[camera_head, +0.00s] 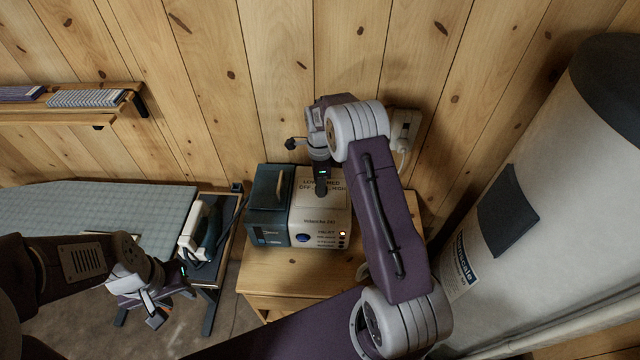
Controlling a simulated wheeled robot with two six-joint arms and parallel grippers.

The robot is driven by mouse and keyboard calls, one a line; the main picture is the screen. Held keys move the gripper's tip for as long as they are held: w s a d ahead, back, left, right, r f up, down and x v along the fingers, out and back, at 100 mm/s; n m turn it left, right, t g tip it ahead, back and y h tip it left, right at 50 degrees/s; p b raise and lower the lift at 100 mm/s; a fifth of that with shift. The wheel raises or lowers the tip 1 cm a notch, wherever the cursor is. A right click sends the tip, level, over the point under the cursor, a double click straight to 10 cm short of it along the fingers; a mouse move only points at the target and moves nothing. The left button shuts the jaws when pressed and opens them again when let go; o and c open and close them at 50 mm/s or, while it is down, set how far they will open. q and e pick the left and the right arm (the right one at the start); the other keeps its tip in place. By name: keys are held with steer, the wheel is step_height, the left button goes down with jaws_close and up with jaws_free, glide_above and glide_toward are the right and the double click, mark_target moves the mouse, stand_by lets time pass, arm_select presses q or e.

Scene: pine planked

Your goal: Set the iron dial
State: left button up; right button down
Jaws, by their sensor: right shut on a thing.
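The iron station (322,222) is a box with a pale top and front and a dark teal tank on its left, standing on a small wooden table. Its top is lettered LOW, MED and OFF around the dial spot. My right gripper (321,188) points down onto that top and is shut on the dial, which is mostly hidden by the fingers. The iron (198,232), white and dark, rests at the right end of the ironing board. My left gripper (168,304) is open and empty, low and left of the table, below the iron.
The ironing board (90,215) has a grey checked cover. The wooden table (285,275) has bare room in front of the station. A large white tank (540,190) stands on the right. A wall shelf (60,115) holds folded cloths at upper left. An outlet with a plug is behind my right arm.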

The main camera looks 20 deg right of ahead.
steer(key=shift+w+r, duration=0.15)
steer(key=c, duration=1.2)
jaws_free()
steer(key=shift+o, duration=1.3)
steer(key=shift+r, duration=0.2)
step_height(320, 180, up, 8)
steer(key=b, duration=0.1)
steer(key=shift+r+b, duration=0.25)
steer(key=shift+b, duration=0.05)
steer(key=shift+d, duration=0.1)
